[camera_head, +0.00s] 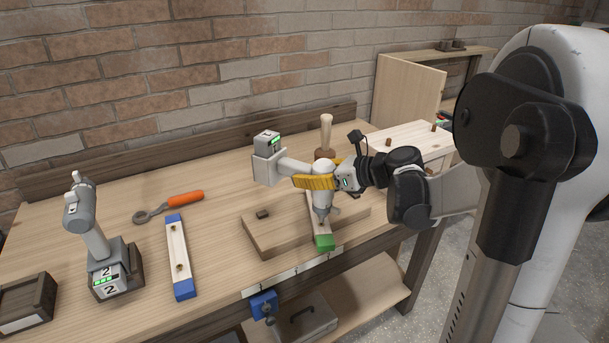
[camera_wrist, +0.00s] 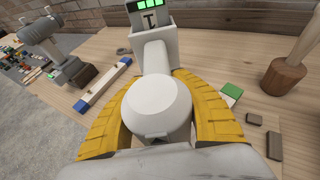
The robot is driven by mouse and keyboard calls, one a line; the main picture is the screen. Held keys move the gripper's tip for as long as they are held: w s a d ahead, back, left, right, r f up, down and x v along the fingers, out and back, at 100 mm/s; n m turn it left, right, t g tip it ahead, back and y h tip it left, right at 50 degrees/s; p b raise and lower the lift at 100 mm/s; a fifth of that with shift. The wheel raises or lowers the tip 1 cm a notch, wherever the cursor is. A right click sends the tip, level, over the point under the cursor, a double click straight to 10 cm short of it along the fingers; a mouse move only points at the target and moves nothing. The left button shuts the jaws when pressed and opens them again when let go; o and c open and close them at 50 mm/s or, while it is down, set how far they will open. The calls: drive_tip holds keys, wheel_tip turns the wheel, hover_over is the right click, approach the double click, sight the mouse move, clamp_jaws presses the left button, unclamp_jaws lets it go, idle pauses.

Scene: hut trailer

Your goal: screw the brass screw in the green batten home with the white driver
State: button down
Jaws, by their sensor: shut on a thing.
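The white driver (camera_head: 322,175) is in my gripper (camera_head: 316,181), whose yellow fingers close around its body. In the wrist view the driver (camera_wrist: 158,103) fills the middle between the fingers (camera_wrist: 158,90), its battery end with green lights pointing away. In the head view its nose points down over the green batten (camera_head: 324,242), a pale strip with a green end lying on a wooden board (camera_head: 265,236). The green end also shows in the wrist view (camera_wrist: 231,91). The brass screw is hidden or too small to make out at the nose; I cannot tell whether the bit touches it.
A grey driver marked 2 (camera_head: 104,262) stands at left, near a blue-ended batten (camera_head: 178,255) with brass screws. An orange-handled tool (camera_head: 184,199) lies behind. A wooden mallet (camera_head: 326,134) stands beyond my gripper. A dark crate (camera_head: 27,302) is far left; a blue vise (camera_head: 264,305) is at the front edge.

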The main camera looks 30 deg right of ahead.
drive_tip(key=shift+f+b, duration=0.35)
drive_tip(key=shift+f, duration=0.3)
idle(0.6)
